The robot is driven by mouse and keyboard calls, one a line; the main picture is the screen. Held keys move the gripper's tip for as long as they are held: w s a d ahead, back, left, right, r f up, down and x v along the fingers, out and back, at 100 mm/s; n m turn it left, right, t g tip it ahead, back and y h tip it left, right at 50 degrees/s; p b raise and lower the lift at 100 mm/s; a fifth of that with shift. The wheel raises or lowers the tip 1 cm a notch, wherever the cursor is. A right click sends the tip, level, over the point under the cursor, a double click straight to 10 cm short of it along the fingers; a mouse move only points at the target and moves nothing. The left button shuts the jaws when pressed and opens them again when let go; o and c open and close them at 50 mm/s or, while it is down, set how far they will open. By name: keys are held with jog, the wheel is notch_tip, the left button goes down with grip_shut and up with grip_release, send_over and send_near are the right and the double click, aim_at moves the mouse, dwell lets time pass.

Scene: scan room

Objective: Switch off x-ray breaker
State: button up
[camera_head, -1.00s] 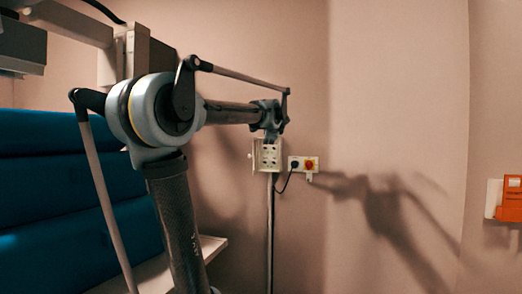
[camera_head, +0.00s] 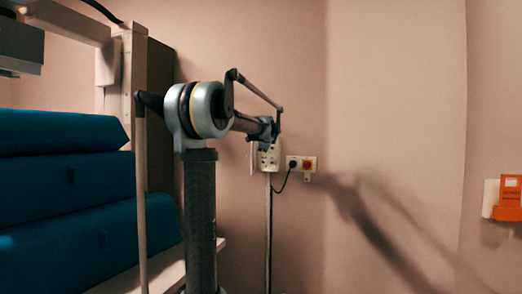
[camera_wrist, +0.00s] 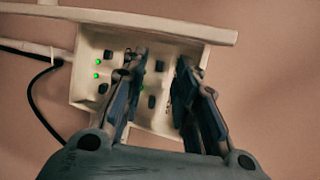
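A cream breaker box (camera_head: 269,158) is on the back wall, partly hidden behind my arm's end. In the wrist view the breaker box (camera_wrist: 88,95) fills the upper middle, tilted in the picture. It carries several small black switches and several lit green lights (camera_wrist: 97,63) along its left side. I cannot read any label, so I cannot tell which switch is for the x-ray. My gripper (camera_wrist: 161,68) is open and empty, its two fingers apart in front of the box. The fingers hide part of the switches. I cannot tell whether they touch the box.
A wall outlet (camera_head: 301,164) with a black plug and a red-yellow switch (camera_head: 307,165) is right of the box. A blue padded couch (camera_head: 70,190) stands at left. An orange wall holder (camera_head: 508,198) is at far right. The wall between is bare.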

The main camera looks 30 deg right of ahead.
jog(key=shift+x, duration=1.1)
grip_shut()
